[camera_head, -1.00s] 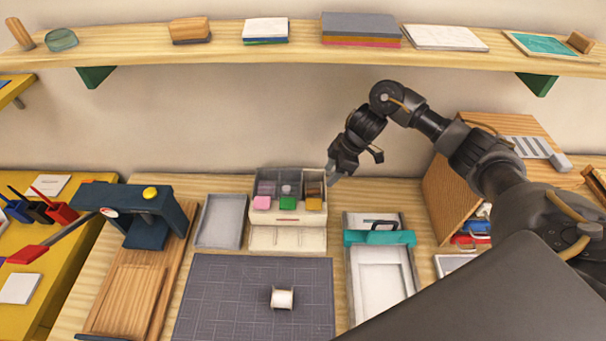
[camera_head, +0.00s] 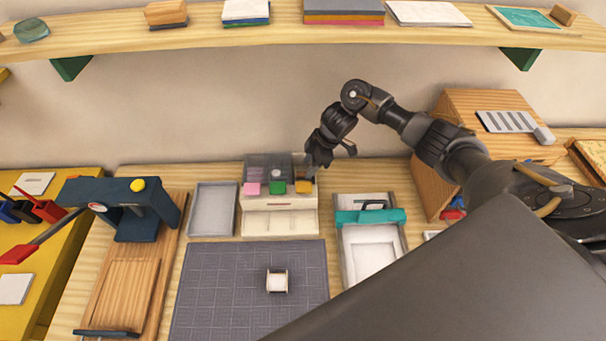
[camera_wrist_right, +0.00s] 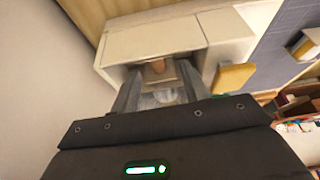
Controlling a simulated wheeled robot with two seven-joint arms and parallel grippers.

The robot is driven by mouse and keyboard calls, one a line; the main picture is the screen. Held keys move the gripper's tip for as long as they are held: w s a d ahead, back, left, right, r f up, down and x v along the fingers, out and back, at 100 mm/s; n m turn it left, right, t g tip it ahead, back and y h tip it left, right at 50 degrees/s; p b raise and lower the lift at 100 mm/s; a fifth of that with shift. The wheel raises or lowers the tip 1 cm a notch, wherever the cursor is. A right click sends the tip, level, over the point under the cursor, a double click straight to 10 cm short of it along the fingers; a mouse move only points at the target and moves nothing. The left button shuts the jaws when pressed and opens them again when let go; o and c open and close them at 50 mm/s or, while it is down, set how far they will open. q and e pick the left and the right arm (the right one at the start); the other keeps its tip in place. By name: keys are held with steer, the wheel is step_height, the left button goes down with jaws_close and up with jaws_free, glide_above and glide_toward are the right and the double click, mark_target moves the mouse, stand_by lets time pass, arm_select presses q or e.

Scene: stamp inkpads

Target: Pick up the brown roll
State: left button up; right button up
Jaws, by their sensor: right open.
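The brown roll (camera_wrist_right: 158,68) shows in the right wrist view, between the two fingers of my right gripper (camera_wrist_right: 158,88), in a compartment of the white box. A small clear or grey piece lies below it in that view. In the head view my right gripper (camera_head: 312,170) is over the back right compartment of the white box (camera_head: 280,223) and mostly hides the roll. The gripper is open, with the roll in the gap; I cannot tell whether a finger touches it. My left gripper is out of view.
A white spool (camera_head: 277,281) rests on the grey mat (camera_head: 220,290). A grey tray (camera_head: 213,210) and a teal-barred frame (camera_head: 371,217) flank the box. A shelf (camera_head: 280,38) runs above.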

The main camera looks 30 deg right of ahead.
mark_target(304, 173)
steer(key=x, duration=0.4)
steer(key=shift+w+d+f+p, duration=0.1)
steer(key=shift+w+f+p, duration=0.05)
steer(key=shift+w+p, duration=0.15)
steer(key=shift+s, duration=0.1)
steer(key=shift+c, duration=0.2)
jaws_close()
stand_by(0.9)
